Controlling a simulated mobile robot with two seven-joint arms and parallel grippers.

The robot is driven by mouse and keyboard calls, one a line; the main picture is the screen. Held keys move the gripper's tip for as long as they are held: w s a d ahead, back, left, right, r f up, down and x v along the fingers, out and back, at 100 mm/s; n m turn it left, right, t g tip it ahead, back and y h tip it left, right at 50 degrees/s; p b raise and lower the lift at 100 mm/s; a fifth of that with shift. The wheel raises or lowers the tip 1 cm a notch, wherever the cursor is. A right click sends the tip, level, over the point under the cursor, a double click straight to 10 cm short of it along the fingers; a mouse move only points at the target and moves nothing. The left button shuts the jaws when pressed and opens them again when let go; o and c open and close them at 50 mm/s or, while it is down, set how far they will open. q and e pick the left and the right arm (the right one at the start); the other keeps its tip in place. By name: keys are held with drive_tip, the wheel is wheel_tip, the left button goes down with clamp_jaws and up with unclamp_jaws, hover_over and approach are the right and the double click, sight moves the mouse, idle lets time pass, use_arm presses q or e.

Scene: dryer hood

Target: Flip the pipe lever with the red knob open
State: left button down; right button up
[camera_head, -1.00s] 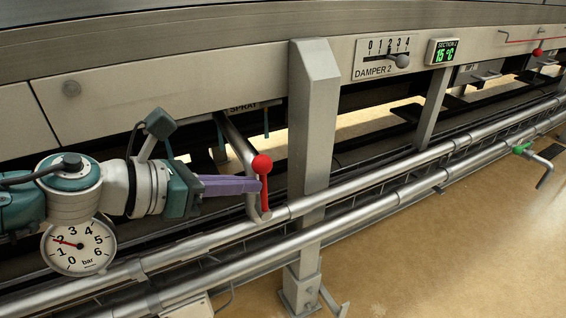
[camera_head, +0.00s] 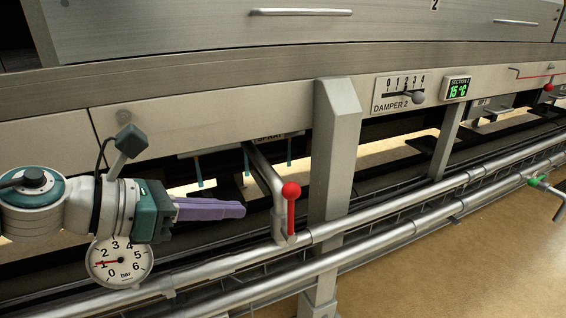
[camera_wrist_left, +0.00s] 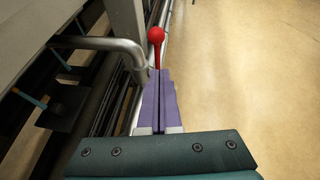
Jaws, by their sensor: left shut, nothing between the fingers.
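The pipe lever with the red knob (camera_head: 291,191) stands upright on the upper rail pipe, just left of the grey post. Its red handle and round knob also show in the left wrist view (camera_wrist_left: 156,36), just beyond my fingertips. My left gripper (camera_head: 243,210) is shut and empty, its purple fingers pointing right toward the lever. In the head view a gap separates the fingertips from the red handle. In the left wrist view the closed fingers (camera_wrist_left: 160,75) point at the handle's lower part. My right gripper is not in view.
A bent grey pipe (camera_head: 265,172) comes down beside the lever. The grey post (camera_head: 334,160) stands close to its right. A round pressure gauge (camera_head: 120,262) hangs below my left wrist. The tan floor at lower right is clear.

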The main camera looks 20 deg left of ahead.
use_arm(q)
drive_tip(key=shift+s+a+r+p, duration=0.2)
drive_tip(key=shift+s+a+r, duration=0.2)
drive_tip(key=shift+s+r, duration=0.35)
drive_tip(key=shift+s+a+r+p, duration=0.2)
drive_tip(key=shift+s+a+r, duration=0.25)
drive_tip(key=shift+r, duration=0.45)
drive_tip(key=shift+s, duration=0.1)
